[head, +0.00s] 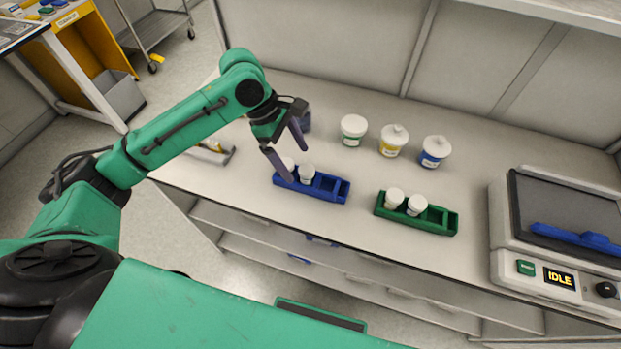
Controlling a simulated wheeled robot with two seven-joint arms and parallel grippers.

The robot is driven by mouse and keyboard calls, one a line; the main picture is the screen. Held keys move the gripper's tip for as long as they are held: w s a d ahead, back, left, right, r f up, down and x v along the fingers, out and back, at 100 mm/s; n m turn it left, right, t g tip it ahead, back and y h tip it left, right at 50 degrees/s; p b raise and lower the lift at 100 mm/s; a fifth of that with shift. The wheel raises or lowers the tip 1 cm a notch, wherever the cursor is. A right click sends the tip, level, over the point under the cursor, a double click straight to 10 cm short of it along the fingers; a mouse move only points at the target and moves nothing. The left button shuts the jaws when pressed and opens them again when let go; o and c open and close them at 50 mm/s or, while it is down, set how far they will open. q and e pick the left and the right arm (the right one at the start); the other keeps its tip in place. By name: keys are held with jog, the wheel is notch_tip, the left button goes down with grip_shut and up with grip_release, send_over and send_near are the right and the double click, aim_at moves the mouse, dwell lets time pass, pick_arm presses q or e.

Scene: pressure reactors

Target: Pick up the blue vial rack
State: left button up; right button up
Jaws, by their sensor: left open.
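My left gripper (289,160) is open above the rack's left end. Its fingers are apart, and one partly hides that end and the vial there. I cannot tell whether a finger touches the rack. My right gripper is not in view.
A green rack (428,216) with two white vials stands to the right. Three lidded jars (391,141) line the back. A machine (560,245) reading IDLE, with a blue handle (575,238), fills the right end. The bench between the green rack and machine is clear.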

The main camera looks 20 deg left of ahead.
aim_at(303, 168)
pick_arm(q)
jog(key=x, duration=0.2)
jog(key=shift+w+d+f, duration=0.15)
jog(key=shift+d+f, duration=0.05)
jog(key=shift+f, duration=0.15)
jog(key=x, duration=0.4)
jog(key=shift+w+d+f+p, duration=0.15)
jog(key=shift+f+p, duration=0.05)
jog(key=shift+p, duration=0.2)
jog(key=shift+d+f, duration=0.1)
jog(key=shift+f, duration=0.15)
jog(key=c, duration=1.4)
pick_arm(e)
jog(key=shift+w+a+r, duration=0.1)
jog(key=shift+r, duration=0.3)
pick_arm(q)
jog(key=shift+r, duration=0.1)
